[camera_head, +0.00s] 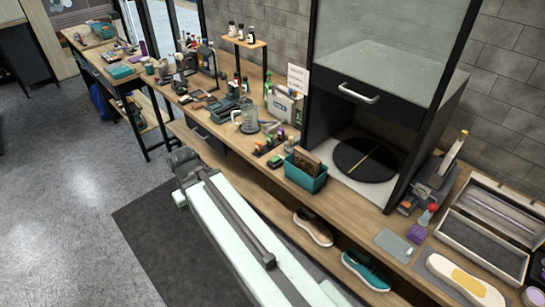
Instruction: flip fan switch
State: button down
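A dark cabinet with a glass front (395,55) stands on the bench at the right, with a silver bar handle (358,93) on its black lower edge. I cannot make out a fan switch on it or elsewhere; it may be hidden or too small. A white box (284,104) with a small sign above it stands left of the cabinet. My pale arm runs from the bottom edge toward the bench. The dark end of my arm (183,163) is over the floor beside the bench, apart from the cabinet. Its fingers cannot be made out.
The cabinet's open bay holds a black round plate (366,160). A teal bin (306,172), a glass jug (248,121) and an open wooden case (488,228) crowd the bench. Shoes (314,227) sit on the lower shelf. The grey floor (70,200) at left is clear.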

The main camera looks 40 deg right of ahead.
aim_at(275, 159)
jog(key=u, duration=0.25)
jog(key=i, duration=1)
